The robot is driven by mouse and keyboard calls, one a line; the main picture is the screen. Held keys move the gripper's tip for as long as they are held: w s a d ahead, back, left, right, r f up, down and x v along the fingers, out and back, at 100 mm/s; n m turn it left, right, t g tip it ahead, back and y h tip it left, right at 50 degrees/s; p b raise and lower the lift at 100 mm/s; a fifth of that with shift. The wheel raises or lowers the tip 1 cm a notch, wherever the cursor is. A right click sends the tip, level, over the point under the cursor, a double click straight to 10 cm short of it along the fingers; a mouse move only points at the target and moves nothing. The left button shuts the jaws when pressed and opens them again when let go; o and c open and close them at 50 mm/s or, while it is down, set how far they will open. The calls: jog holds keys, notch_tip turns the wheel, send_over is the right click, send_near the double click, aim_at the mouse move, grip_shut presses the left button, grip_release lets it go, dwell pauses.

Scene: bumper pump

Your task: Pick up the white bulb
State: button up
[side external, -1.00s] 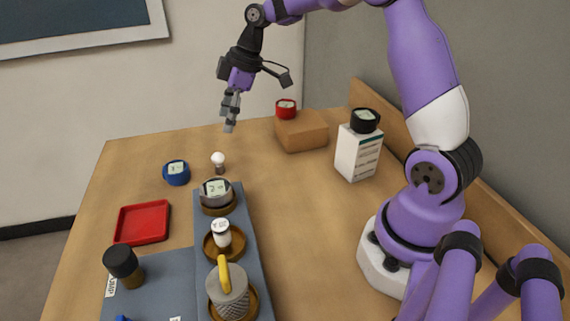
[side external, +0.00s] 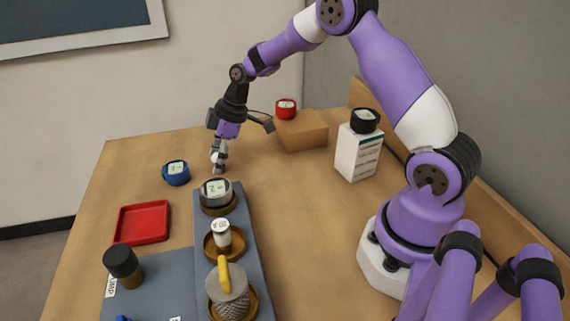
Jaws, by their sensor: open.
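The white bulb (side external: 214,156) stands on the wooden table, behind the grey mat's far end. My gripper (side external: 219,167) is down at the bulb, with its fingers pointing downward. The fingers hide part of the bulb, so only a bit of its white top shows at their left. The gripper is open; I cannot tell whether a finger touches the bulb.
A blue round timer (side external: 176,172) lies left of the bulb, and a grey timer (side external: 215,190) sits close in front. A red tray (side external: 142,223) is at the left. A wooden block (side external: 301,132) and white box (side external: 358,152) stand to the right.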

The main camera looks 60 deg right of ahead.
jog(key=c, duration=1)
jog(key=shift+o, duration=0.2)
